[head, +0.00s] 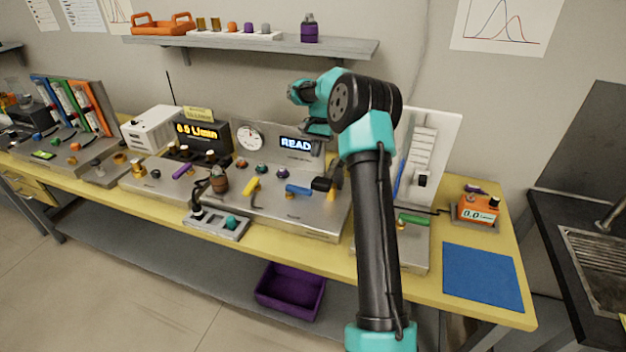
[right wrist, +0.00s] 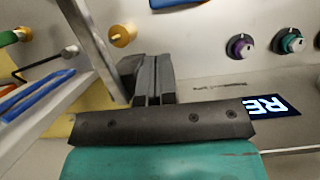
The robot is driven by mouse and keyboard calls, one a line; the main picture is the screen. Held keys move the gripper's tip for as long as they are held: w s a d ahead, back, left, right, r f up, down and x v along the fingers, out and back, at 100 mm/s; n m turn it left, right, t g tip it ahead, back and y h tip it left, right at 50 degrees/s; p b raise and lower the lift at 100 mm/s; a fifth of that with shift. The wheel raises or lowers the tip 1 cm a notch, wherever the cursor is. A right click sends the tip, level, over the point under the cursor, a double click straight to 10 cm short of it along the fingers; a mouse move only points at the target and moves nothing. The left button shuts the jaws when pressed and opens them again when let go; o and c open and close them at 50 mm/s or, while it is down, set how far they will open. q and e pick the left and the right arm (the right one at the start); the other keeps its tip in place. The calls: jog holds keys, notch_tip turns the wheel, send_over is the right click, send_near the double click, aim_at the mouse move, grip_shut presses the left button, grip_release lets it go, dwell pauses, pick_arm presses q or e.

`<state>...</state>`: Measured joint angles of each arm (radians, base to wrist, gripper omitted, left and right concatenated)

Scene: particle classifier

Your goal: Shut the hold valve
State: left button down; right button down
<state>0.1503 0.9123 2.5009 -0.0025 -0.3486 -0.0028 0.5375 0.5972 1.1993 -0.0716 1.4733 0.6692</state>
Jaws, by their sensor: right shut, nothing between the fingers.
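A metal panel (head: 285,218) in the middle of the bench carries a yellow lever handle (head: 250,186) and a blue lever handle (head: 297,190). The labels are too small to read, so I cannot tell which handle is the hold valve. My right gripper (head: 322,184) is low over the panel's right end, just right of the blue handle and apart from it. In the right wrist view its dark fingers (right wrist: 153,82) are together and empty, beside a brass knob (right wrist: 122,36). The blue handle is cut off at the top edge there (right wrist: 177,3). My left gripper is not in view.
A lit display (head: 297,144) and a round gauge (head: 249,138) stand behind the panel. A white upright board (head: 436,135) and a green handle (head: 413,220) lie to the right. A blue mat (head: 482,276) is bare. A socket block (head: 217,224) sits in front.

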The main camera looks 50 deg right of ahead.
aim_at(299, 192)
jog(key=x, duration=1)
jog(key=shift+s, duration=0.15)
dwell(0.4)
